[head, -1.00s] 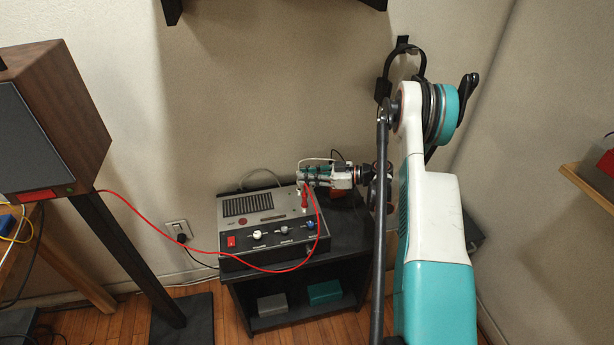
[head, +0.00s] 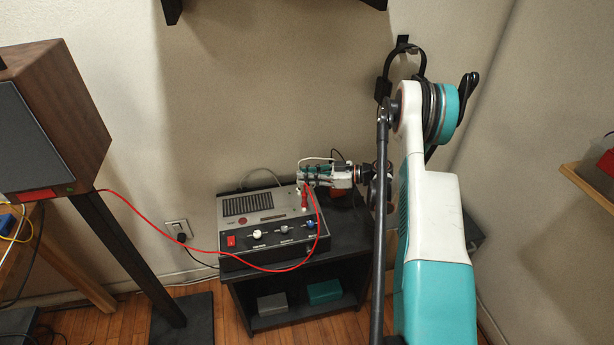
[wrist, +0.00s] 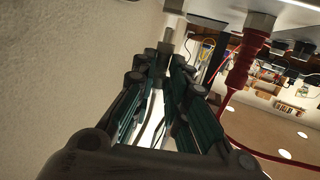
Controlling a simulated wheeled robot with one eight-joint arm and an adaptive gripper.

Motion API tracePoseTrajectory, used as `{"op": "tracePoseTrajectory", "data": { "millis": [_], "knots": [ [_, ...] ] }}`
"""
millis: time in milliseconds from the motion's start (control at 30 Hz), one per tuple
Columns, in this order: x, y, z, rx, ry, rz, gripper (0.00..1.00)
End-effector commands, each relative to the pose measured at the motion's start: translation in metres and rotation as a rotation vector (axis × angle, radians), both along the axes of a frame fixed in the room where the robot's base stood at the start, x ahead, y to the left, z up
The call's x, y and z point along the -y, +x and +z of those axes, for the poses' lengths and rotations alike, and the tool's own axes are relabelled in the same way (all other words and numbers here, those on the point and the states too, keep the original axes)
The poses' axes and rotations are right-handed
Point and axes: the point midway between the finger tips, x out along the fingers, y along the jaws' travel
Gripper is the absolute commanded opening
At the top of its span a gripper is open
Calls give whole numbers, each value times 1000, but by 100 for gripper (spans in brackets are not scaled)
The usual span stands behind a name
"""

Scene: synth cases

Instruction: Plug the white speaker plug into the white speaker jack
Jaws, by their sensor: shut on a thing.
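My gripper (head: 304,176) reaches in from the right over the back right of the grey amplifier (head: 262,205). The white jack is not clearly visible in the head view, with my gripper over that area.
A red plug (head: 304,197) stands upright in the amplifier beside my gripper, close by in the wrist view (wrist: 240,62). Its red cable (head: 205,252) droops across the amplifier's front to the wooden speaker (head: 65,95). The amplifier sits on a black stand (head: 290,273) against the wall.

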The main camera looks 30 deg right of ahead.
Motion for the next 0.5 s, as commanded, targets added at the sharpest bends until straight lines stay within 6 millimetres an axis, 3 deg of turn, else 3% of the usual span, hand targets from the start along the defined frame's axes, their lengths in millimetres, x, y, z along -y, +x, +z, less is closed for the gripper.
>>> {"op": "tracePoseTrajectory", "data": {
  "millis": [500],
  "knots": [
    [0, 0, -9, 0, 0, 0, 0]
  ]
}}
